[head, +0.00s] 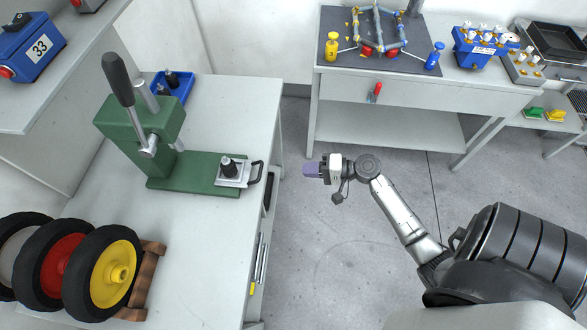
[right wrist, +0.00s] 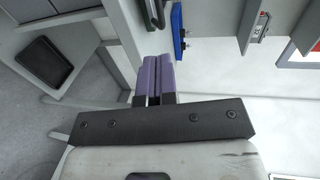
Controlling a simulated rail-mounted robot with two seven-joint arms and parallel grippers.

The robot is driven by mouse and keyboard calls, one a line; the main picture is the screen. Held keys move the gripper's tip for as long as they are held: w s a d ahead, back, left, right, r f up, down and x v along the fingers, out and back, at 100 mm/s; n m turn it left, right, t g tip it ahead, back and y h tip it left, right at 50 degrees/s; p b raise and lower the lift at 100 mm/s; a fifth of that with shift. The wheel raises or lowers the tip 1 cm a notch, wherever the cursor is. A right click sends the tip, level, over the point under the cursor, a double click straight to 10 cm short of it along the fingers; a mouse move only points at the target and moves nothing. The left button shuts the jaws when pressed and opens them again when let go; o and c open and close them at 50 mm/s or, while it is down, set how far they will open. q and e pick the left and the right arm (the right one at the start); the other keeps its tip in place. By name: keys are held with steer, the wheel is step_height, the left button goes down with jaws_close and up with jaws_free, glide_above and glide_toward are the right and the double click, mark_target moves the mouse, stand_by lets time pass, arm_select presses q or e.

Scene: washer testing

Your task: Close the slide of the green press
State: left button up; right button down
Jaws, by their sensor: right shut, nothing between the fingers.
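The green press (head: 140,130) stands on the grey table at the left in the head view, with a black-knobbed lever at its top left. Its slide (head: 232,173) is a light metal plate with a black fixture on it and a dark handle (head: 257,173) at its right end. The slide sits at the right end of the green base, away from the press column. My right gripper (head: 311,170) is to the right of the handle, apart from it, over the floor beyond the table edge. Its purple fingers (right wrist: 153,78) are shut and empty in the right wrist view. My left gripper is not in view.
Wheels with black tyres (head: 105,270) stand at the table's front left. A blue tray (head: 172,88) lies behind the press. A second table (head: 420,90) at the back holds a pipe assembly and a blue box (head: 484,47). The floor between the tables is clear.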

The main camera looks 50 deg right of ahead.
steer(key=x, duration=1.2)
steer(key=shift+p, duration=0.3)
